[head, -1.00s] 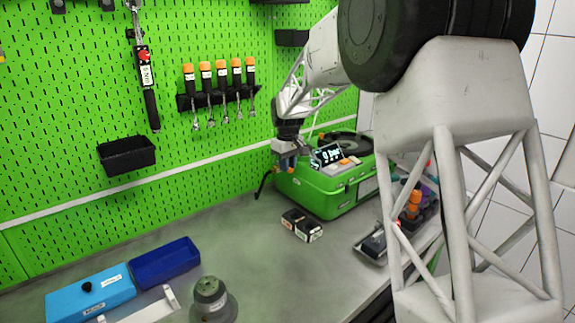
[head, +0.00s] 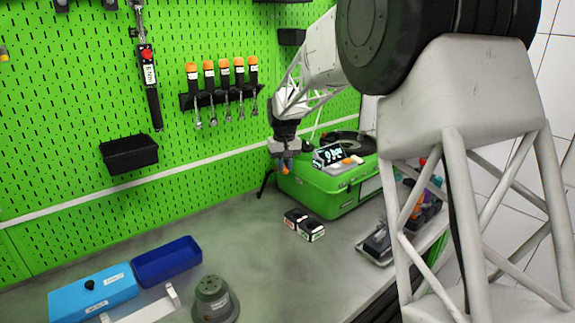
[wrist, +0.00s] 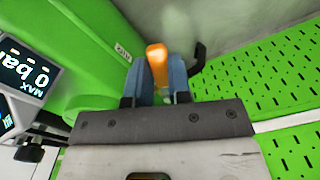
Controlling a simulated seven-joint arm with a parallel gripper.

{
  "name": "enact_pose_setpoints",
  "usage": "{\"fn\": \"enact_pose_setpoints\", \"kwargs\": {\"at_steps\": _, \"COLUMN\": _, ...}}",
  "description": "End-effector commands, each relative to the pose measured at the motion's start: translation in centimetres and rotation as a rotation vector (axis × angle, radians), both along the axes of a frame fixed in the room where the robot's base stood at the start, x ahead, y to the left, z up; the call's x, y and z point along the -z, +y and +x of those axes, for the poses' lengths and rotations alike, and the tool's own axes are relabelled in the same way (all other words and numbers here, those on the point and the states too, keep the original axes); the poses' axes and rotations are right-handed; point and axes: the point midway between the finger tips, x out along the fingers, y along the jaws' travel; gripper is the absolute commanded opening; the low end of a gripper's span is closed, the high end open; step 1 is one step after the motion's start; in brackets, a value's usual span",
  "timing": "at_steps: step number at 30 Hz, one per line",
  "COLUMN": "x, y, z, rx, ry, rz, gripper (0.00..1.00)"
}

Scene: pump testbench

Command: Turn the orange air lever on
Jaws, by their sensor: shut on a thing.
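The orange air lever (wrist: 157,62) shows in the wrist view between the two blue fingertips of my gripper (wrist: 156,80), which is shut on it. It points away from the gripper, beside the green test bench case (wrist: 85,45). In the head view my gripper (head: 284,166) is at the left end of the green case (head: 325,192), and its fingers hide most of the lever. The display (wrist: 25,75) on the case is lit and reads "0 bar" and "MAX" in the wrist view.
A black bent part (wrist: 198,58) stands close to the right finger. The green pegboard wall (wrist: 275,75) is close behind. A small black-and-white block (head: 304,225) lies in front of the case. The bench top (head: 250,235) left of it is clear.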

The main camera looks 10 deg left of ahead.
Motion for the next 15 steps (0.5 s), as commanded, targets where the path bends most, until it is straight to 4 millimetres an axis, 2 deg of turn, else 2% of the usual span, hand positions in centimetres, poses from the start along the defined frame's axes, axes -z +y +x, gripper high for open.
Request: {"fn": "enact_pose_setpoints", "kwargs": {"at_steps": 15, "x": 0.0, "y": 2.7, "z": -0.4, "rx": 0.489, "ry": 0.0, "rz": 0.0, "gripper": 0.0}}
